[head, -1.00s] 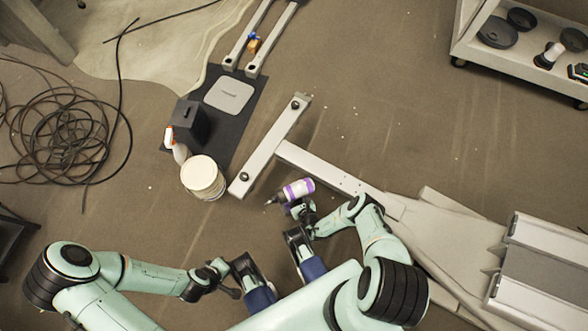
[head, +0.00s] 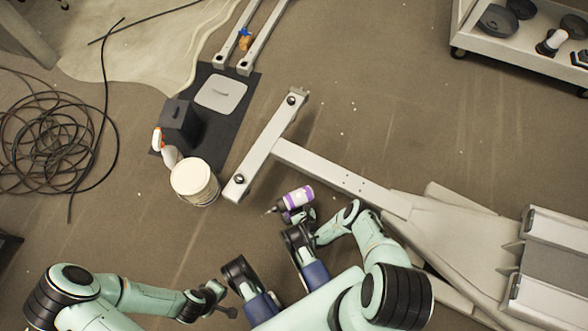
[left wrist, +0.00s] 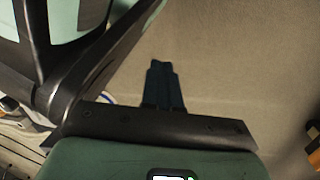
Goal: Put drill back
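The drill (head: 295,199), purple and white with a dark bit pointing left, is at my right gripper (head: 297,214) in the head view. The gripper looks closed around it; the drill's lower part is hidden. The drill appears raised above the floor. My left gripper (head: 222,301) is empty at the lower middle of the head view, to the left of the drill. In the left wrist view its two dark fingers (left wrist: 162,85) lie together over bare floor.
A grey metal lift frame (head: 330,172) runs across the middle right. A white bucket (head: 194,181), black box (head: 180,122) and spray bottle (head: 168,150) stand left of it. Coiled cable (head: 50,140) lies far left. A shelf cart (head: 500,48) stands top right, with open floor before it.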

